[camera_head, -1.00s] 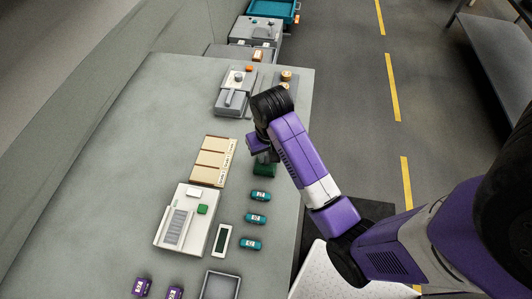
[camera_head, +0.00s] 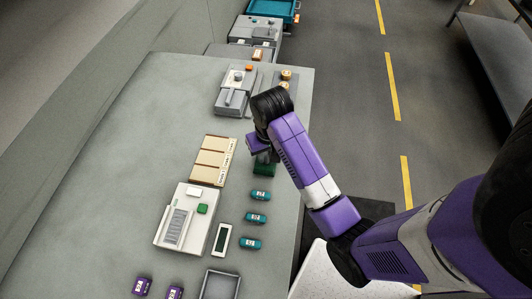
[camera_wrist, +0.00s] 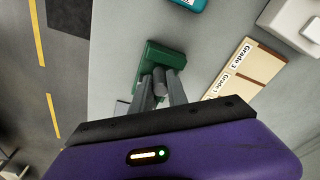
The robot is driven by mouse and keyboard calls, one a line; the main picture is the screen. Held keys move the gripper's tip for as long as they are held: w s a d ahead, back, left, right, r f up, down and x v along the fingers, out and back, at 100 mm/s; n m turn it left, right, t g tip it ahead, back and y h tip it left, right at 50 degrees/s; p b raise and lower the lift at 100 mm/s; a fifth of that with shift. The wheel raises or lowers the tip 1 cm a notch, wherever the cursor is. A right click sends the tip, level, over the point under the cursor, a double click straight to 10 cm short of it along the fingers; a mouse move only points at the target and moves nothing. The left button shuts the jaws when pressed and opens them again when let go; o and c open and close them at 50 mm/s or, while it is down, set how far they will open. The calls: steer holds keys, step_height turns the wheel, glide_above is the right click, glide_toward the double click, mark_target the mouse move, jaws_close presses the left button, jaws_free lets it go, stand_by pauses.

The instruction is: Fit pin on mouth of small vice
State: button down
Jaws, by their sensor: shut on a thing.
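The small green vice (camera_head: 264,170) stands on the bench below my gripper (camera_head: 266,156). In the wrist view the vice (camera_wrist: 152,54) lies just beyond the fingertips. My gripper (camera_wrist: 160,84) is shut on a dark grey cylindrical pin (camera_wrist: 161,78), which shows between the two grey fingers. The pin's far end is over or at the vice; I cannot tell whether it touches the mouth. In the head view, my wrist hides the pin and part of the vice.
A tray with grade labels (camera_head: 228,175) lies left of the vice. Teal blocks (camera_head: 260,196) stand in a row in front. A white machine (camera_head: 168,235) and a grey machine (camera_head: 226,107) are on the bench. The bench's right edge is close by.

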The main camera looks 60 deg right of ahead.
stand_by(0.4)
steer(key=c, duration=1.2)
jaws_free()
steer(key=shift+o, duration=0.4)
steer(key=shift+a, duration=0.2)
steer(key=shift+s+f, duration=0.1)
